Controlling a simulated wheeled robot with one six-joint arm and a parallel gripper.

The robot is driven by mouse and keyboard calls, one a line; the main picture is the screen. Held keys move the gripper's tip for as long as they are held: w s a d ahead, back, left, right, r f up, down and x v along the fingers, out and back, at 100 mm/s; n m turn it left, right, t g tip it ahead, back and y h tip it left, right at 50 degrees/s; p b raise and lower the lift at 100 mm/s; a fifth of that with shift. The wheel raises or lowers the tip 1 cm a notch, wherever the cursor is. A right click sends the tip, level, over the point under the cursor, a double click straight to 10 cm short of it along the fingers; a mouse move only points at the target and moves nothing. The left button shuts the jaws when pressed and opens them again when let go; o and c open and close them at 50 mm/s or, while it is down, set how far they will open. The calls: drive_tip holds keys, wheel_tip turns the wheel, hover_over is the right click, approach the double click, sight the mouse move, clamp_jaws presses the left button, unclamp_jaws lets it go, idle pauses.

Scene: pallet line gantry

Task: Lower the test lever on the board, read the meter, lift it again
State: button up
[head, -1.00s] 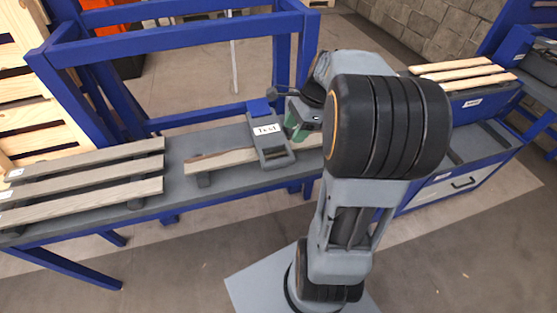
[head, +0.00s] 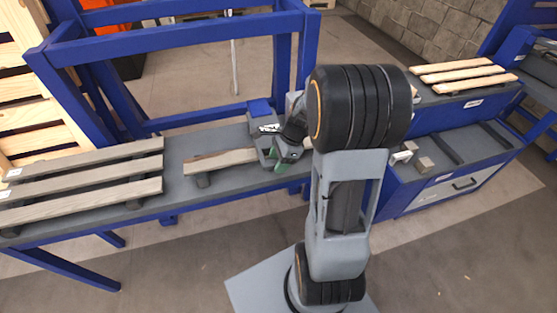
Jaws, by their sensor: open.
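The test board (head: 259,107) stands on the grey bench behind the wooden plank. Its blue top and part of its white label (head: 269,129) show; the lettering is partly covered. My gripper (head: 272,160), grey with green parts, is in front of the board's lower part and hides most of it. The gripper is open. I cannot tell whether it touches the lever, because the lever and its position are hidden behind the gripper and wrist. No meter reading can be made out.
The plank (head: 215,161) lies along the bench (head: 175,195). Grey slats (head: 85,180) lie to the left. A blue frame (head: 165,38) rises behind. At the right, a blue cabinet (head: 405,190) carries small blocks (head: 424,165), with pale slats (head: 465,72) farther back.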

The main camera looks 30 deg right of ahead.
clamp_jaws()
idle(0.6)
